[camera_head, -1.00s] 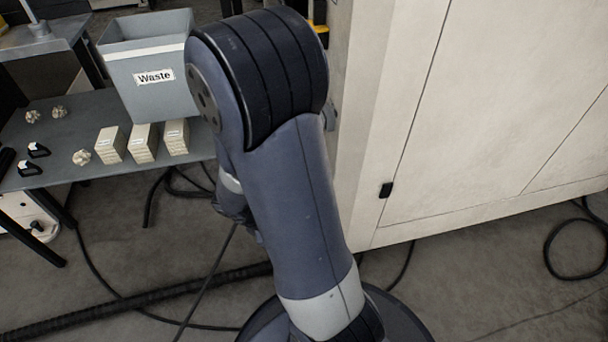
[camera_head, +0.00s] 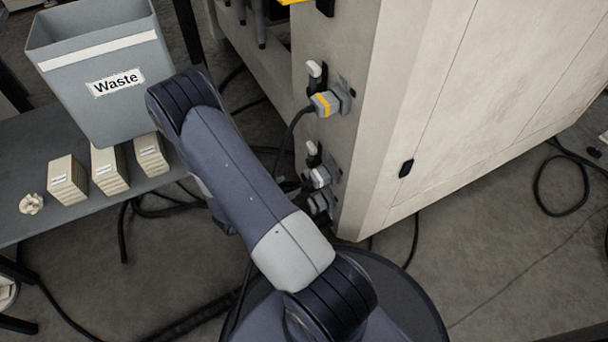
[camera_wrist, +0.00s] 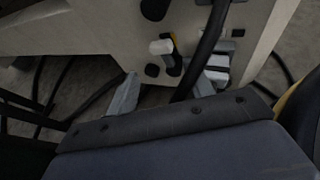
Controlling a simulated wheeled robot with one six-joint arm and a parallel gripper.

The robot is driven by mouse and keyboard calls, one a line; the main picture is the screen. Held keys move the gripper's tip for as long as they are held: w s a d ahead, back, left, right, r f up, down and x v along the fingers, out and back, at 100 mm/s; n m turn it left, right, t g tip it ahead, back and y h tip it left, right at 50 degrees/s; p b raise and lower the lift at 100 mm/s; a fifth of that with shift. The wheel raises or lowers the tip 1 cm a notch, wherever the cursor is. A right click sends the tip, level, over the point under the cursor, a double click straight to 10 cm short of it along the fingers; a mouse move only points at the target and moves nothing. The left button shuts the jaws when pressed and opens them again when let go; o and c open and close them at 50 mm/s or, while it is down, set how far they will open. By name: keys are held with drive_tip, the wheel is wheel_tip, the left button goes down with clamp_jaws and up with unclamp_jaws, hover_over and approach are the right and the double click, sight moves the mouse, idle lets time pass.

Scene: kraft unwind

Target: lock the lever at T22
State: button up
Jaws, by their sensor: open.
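In the head view, an upper lever (camera_head: 315,70) with a white tip stands on the cabinet's narrow side, above a grey plug (camera_head: 328,103) with a yellow band. A lower lever (camera_head: 312,149) with a white tip sits above more grey plugs (camera_head: 319,178). No T22 label is readable. The wrist view shows one white-tipped lever (camera_wrist: 161,47) with a dark body, just beyond my gripper (camera_wrist: 170,77). I cannot tell which lever it is. My gripper is open, its fingers apart and nothing seen between them touching.
A black cable (camera_wrist: 206,48) hangs close to the right finger in the wrist view. The pale cabinet (camera_head: 450,110) fills the right. A grey Waste bin (camera_head: 105,80) and several stacked blocks (camera_head: 67,181) stand on a table at left. Cables lie on the floor.

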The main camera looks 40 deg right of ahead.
sight(306, 175)
drive_tip(key=b+x, duration=0.3)
drive_tip(key=x, duration=0.5)
drive_tip(key=shift+d+f, duration=0.1)
drive_tip(key=shift+f, duration=0.1)
drive_tip(key=shift+w+d+f, duration=0.1)
drive_tip(key=shift+d+f, duration=0.05)
drive_tip(key=shift+d, duration=0.5)
drive_tip(key=c, duration=1)
drive_tip(key=shift+s+a+m+t+h, duration=0.2)
drive_tip(key=shift+s+m+t+h, duration=0.1)
drive_tip(key=shift+s+m+t, duration=0.3)
drive_tip(key=shift+c, duration=0.2)
drive_tip(key=shift+s, duration=0.1)
drive_tip(key=o, duration=1)
drive_tip(key=shift+o, duration=0.2)
